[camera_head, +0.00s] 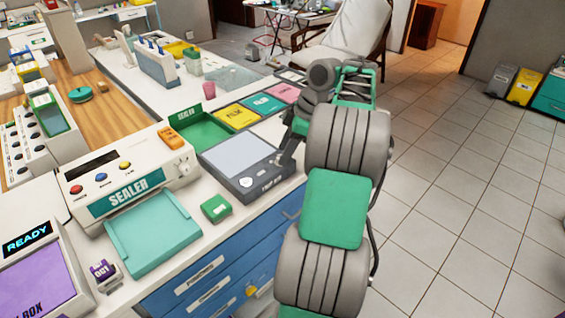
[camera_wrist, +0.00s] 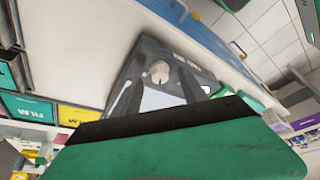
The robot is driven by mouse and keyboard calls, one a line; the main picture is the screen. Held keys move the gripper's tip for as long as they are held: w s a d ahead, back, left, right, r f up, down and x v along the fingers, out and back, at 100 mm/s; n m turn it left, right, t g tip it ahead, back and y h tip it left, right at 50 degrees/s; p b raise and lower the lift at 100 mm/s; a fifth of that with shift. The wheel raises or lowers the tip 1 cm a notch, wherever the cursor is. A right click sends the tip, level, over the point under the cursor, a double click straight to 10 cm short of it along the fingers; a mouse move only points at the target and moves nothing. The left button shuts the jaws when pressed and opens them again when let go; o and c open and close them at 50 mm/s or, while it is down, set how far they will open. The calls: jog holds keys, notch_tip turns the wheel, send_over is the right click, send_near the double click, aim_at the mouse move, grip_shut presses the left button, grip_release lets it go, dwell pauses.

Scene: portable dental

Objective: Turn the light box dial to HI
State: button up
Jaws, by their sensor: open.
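The light box (camera_head: 240,183) is a dark grey box with a pale panel, on the white counter in the middle of the head view. It also shows in the wrist view (camera_wrist: 148,50). Its dial is a pale round knob (camera_wrist: 159,71) on the grey face in the wrist view; in the head view my gripper hides that part. My gripper (camera_head: 283,163) is over the right end of the light box. In the wrist view its open fingers (camera_wrist: 157,84) point toward the dial, one on each side. Contact and the dial's setting cannot be told.
A green block (camera_head: 216,207) lies in front of the light box. The sealer (camera_head: 128,180) with a teal tray (camera_head: 153,233) stands to the left. A green bin (camera_head: 200,132) and coloured film cards (camera_head: 237,115) lie behind. Blue drawers (camera_head: 205,285) are below the counter edge.

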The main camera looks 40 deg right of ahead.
jog(key=shift+x, duration=0.85)
jog(key=shift+c, duration=0.2)
grip_shut()
